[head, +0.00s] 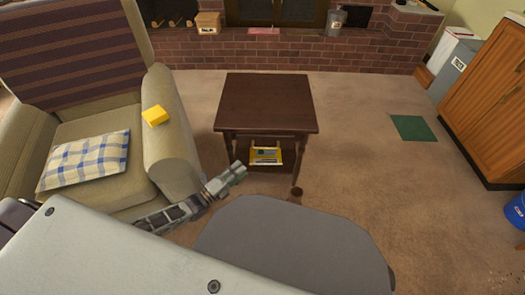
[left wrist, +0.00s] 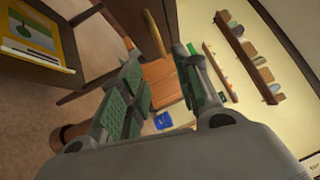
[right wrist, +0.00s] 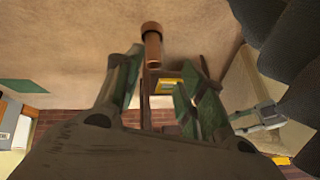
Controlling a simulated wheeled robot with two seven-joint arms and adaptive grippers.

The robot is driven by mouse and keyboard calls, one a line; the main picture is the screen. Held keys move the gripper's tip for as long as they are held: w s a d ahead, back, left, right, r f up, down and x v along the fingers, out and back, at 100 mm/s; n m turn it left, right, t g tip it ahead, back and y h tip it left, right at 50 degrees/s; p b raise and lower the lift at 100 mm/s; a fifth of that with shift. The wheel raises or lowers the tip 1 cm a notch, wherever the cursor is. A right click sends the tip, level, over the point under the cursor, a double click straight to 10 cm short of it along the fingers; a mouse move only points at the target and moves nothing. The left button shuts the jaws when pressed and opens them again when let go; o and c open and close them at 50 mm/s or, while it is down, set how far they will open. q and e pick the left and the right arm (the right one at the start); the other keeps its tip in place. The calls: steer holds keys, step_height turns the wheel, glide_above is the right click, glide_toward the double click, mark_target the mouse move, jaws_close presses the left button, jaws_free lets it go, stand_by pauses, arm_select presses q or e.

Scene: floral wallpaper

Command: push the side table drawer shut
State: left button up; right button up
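The dark brown side table (head: 265,100) stands ahead of me in the head view, beside the armchair. The front under its top is narrow and shadowed, so I cannot tell how far the drawer is out. My left gripper (head: 236,172) is low, in front of the table's left side. In the left wrist view its fingers (left wrist: 162,100) are apart with nothing between them. My right gripper (right wrist: 160,92) is outside the head view. Its fingers are apart and empty in its wrist view, with the table's leg and shelf seen beyond, upside down.
A yellow item (head: 266,156) lies on the table's lower shelf. A brick hearth (head: 290,52) is behind.

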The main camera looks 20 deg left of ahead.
mark_target(258, 142)
arm_select(q)
steer(key=b+x, duration=0.4)
steer(key=x, duration=0.9)
steer(key=shift+w+d+b, duration=0.15)
steer(key=shift+w+b, duration=0.1)
steer(key=shift+b, duration=0.05)
arm_select(e)
steer(key=shift+t+y, duration=0.5)
steer(key=shift+w+a+f, duration=0.15)
steer(key=shift+a+f, duration=0.05)
steer(key=shift+f, duration=0.65)
steer(key=shift+w+a+f, duration=0.1)
steer(key=shift+a+f, duration=0.05)
steer(key=shift+f, duration=0.75)
steer(key=shift+w+a+f, duration=0.15)
steer(key=shift+a+f, duration=0.05)
steer(key=shift+f, duration=0.65)
steer(key=shift+s, duration=0.1)
arm_select(q)
steer(key=c, duration=0.7)
jaws_close()
arm_select(e)
steer(key=shift+s+f, duration=0.2)
steer(key=shift+s, duration=0.1)
